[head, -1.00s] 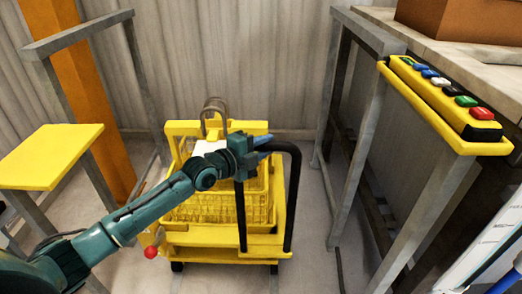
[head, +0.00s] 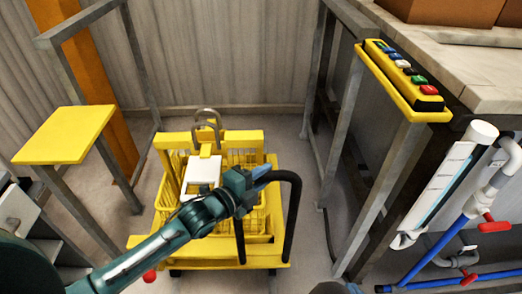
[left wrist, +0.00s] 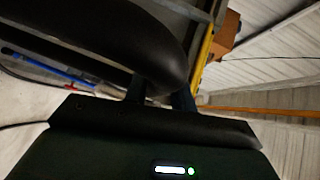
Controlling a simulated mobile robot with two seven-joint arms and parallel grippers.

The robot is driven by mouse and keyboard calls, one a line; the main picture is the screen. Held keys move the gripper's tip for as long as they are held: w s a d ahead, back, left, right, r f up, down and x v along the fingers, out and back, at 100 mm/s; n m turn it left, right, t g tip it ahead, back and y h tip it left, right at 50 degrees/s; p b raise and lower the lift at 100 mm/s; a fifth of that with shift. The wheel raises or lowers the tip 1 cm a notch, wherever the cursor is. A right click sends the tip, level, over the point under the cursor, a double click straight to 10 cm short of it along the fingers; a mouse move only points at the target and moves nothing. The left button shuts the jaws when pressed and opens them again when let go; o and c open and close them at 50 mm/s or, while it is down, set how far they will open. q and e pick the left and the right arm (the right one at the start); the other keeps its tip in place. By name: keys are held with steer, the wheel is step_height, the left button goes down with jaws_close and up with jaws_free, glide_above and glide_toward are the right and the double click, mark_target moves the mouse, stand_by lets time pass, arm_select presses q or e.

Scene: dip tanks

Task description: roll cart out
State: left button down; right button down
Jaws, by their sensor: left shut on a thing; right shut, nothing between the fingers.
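The yellow cart (head: 205,253) stands on the floor in the middle of the head view, between two grey metal frames. It carries a yellow wire basket (head: 250,222), with a white piece (head: 201,172) and a grey hooped handle (head: 207,117) above it. Its black handle (head: 296,205) is a bent bar on the near right side. My left gripper (head: 262,172) is shut on the top of this handle; the black bar also fills the upper part of the left wrist view (left wrist: 120,40). My right gripper (head: 350,288) just shows at the bottom edge, shut and apart from the cart.
A yellow panel with several coloured buttons (head: 405,70) sits on the right frame, beside a worktop (head: 450,65) with brown boxes. Blue pipes with red valve handles (head: 490,222) are at the right. A yellow plate (head: 65,135) stands left. Bare floor shows right of the cart.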

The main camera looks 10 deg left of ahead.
arm_select(q)
steer(key=shift+s+d+p, duration=0.25)
steer(key=shift+s+p, duration=0.05)
steer(key=shift+s, duration=0.5)
steer(key=shift+s+d+p, duration=0.2)
steer(key=shift+s+p, duration=0.05)
steer(key=shift+s, duration=0.5)
steer(key=c, duration=1.2)
jaws_free()
steer(key=shift+o, duration=0.2)
steer(key=v, duration=1.3)
steer(key=shift+s, duration=0.15)
